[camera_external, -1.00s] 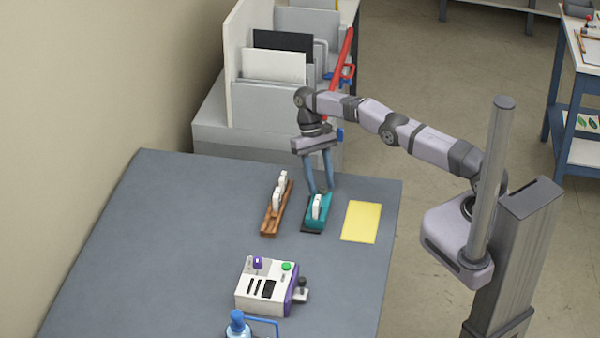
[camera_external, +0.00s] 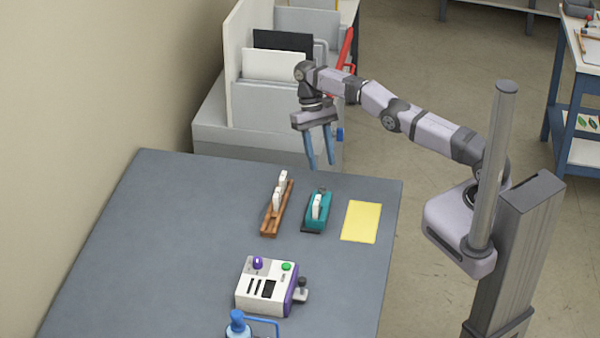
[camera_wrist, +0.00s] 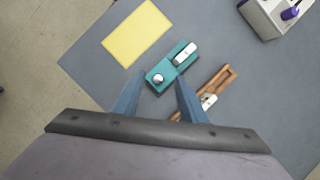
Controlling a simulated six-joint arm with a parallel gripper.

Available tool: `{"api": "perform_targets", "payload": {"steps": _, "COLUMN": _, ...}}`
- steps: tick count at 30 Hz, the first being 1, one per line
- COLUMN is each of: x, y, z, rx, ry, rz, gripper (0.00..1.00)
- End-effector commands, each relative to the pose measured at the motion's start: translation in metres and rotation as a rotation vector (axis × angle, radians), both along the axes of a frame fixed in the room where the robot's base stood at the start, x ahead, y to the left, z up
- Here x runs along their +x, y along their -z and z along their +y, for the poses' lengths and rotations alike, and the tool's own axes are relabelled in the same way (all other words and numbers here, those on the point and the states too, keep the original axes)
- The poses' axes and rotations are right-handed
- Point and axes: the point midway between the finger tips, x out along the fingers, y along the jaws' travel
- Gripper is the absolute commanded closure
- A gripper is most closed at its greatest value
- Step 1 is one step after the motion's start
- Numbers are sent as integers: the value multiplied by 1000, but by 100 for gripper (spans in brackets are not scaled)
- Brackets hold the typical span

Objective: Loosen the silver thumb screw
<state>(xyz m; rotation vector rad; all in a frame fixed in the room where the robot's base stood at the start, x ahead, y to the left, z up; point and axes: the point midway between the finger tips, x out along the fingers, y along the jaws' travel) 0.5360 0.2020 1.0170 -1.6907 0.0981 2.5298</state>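The silver thumb screw (camera_wrist: 158,78) shows as a round knob on one end of a small teal fixture (camera_wrist: 171,66) in the wrist view. A white piece (camera_wrist: 187,53) stands at the fixture's other end. In the wrist view the screw appears between my blue fingers (camera_wrist: 160,82).
A wooden rack (camera_external: 272,219) with white pieces stands left of the fixture. A yellow sheet (camera_external: 361,222) lies to its right. A white and purple machine (camera_external: 262,297) and a blue-topped bottle (camera_external: 237,326) are nearer. Gray file holders (camera_external: 272,105) stand behind. The table's left side is clear.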

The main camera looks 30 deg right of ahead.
Motion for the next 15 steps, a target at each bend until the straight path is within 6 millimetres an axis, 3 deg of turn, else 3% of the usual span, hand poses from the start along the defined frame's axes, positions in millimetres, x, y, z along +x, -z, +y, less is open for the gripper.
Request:
{"api": "perform_targets", "payload": {"steps": 4, "x": 0, "y": -11, "z": 0, "rx": 0, "ry": 0, "rz": 0, "gripper": 62}}
{"api": "perform_targets", "payload": {"steps": 15, "x": 0, "y": -12, "z": 0, "rx": 0, "ry": 0, "rz": 0, "gripper": 62}}
